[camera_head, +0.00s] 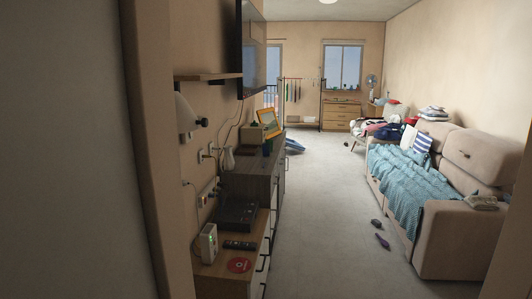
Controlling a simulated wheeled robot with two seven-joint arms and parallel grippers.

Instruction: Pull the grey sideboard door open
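The grey sideboard (248,185) stands along the left wall, past a lower wooden cabinet. Its front faces right toward the open floor and is seen at a steep angle. Dark vertical handles (281,187) show on its front, and its doors look closed, though the angle makes this hard to tell. A framed picture and small items stand on its top. Neither of my grippers is in view.
A door frame (150,150) is close on the left. The low wooden cabinet (262,262) with a black box and red disc stands nearest. Shoes (381,241) lie on the floor before the sofa (450,235). The middle floor (325,215) is clear.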

